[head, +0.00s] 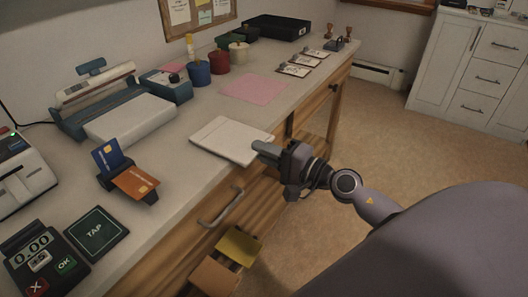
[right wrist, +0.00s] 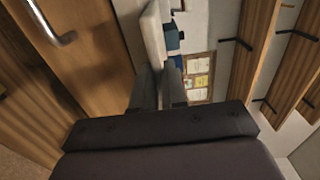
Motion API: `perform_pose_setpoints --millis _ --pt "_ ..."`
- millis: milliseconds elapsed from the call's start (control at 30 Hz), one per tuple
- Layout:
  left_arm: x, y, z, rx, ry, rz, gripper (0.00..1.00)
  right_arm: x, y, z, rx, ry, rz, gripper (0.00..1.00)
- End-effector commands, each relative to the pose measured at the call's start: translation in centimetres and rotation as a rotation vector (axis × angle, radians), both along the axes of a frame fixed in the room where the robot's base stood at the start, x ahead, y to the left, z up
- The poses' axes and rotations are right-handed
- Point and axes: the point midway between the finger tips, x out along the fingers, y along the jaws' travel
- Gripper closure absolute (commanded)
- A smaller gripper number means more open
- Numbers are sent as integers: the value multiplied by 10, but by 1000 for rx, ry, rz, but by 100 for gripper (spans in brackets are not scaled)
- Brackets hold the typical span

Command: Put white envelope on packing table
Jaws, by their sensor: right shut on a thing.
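The white envelope (head: 230,138) is a flat white rectangle at the front edge of the long pale-topped packing table (head: 190,178) in the head view. My right gripper (head: 262,150) reaches in from the right and is shut on the envelope's near right edge. In the right wrist view the fingers (right wrist: 160,88) point away beside the pale envelope edge (right wrist: 153,35). I cannot tell whether the envelope touches the tabletop or hangs slightly above it. My left gripper is not in view.
A pink sheet (head: 254,89) lies behind the envelope. A blue-and-white machine (head: 115,105), a card holder (head: 125,175) and a payment terminal (head: 42,256) stand to the left. A drawer handle (head: 221,208) sticks out below the front edge.

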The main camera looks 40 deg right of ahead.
Motion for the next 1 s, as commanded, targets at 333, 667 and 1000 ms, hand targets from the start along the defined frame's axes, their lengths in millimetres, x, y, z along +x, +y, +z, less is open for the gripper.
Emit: perform_pose_setpoints --millis 333,667,1000 --pt "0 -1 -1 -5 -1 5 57 0 0 -1 -1 0 0 62" --pt "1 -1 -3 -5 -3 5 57 -11 -5 -2 -2 1 -1 62" --pt "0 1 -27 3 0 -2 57 -53 -22 -3 -2 2 1 62"
